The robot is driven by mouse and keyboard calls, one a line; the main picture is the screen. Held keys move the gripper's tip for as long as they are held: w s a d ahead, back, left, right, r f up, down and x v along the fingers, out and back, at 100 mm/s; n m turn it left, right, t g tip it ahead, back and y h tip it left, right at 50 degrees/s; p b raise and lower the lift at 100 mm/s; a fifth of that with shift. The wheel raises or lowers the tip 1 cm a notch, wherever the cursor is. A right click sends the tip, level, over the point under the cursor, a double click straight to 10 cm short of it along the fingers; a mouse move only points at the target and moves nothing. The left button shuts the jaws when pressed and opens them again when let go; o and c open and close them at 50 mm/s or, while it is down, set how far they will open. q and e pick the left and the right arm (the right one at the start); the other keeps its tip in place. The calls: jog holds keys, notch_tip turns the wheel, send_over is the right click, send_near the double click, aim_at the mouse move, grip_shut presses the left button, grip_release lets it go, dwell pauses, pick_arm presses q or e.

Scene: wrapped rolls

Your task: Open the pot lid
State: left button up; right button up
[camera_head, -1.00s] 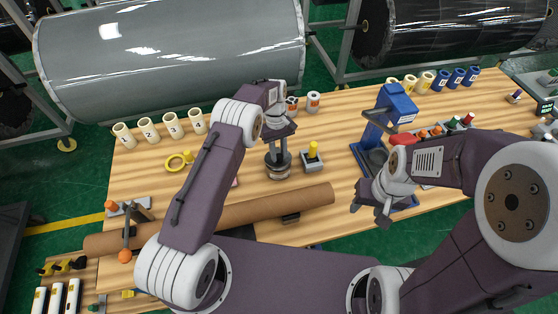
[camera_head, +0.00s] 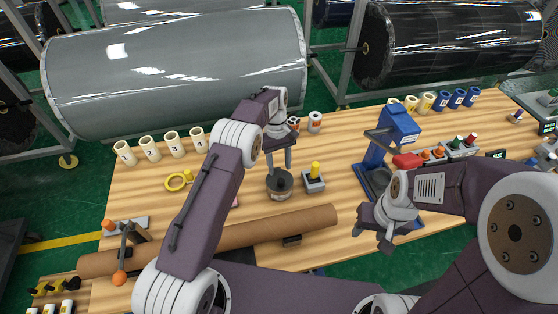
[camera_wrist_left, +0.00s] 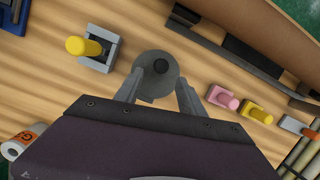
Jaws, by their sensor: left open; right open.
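The pot is a small dark grey round vessel (camera_head: 279,185) standing upright on the wooden table. Its grey lid (camera_wrist_left: 150,62) with a dark round knob (camera_wrist_left: 160,65) shows from above in the left wrist view. My left gripper (camera_head: 279,169) points down above the pot, open; it also shows in the left wrist view (camera_wrist_left: 171,78). Contact cannot be told. My right gripper (camera_head: 385,236) is open and empty near the table's front edge, far right of the pot.
A yellow-topped grey block (camera_head: 314,178) stands close right of the pot. A long brown roll (camera_head: 300,222) lies in front. A blue press (camera_head: 385,145) stands right.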

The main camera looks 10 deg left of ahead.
pick_arm(q)
jog(key=v, duration=0.5)
jog(key=shift+r, duration=0.3)
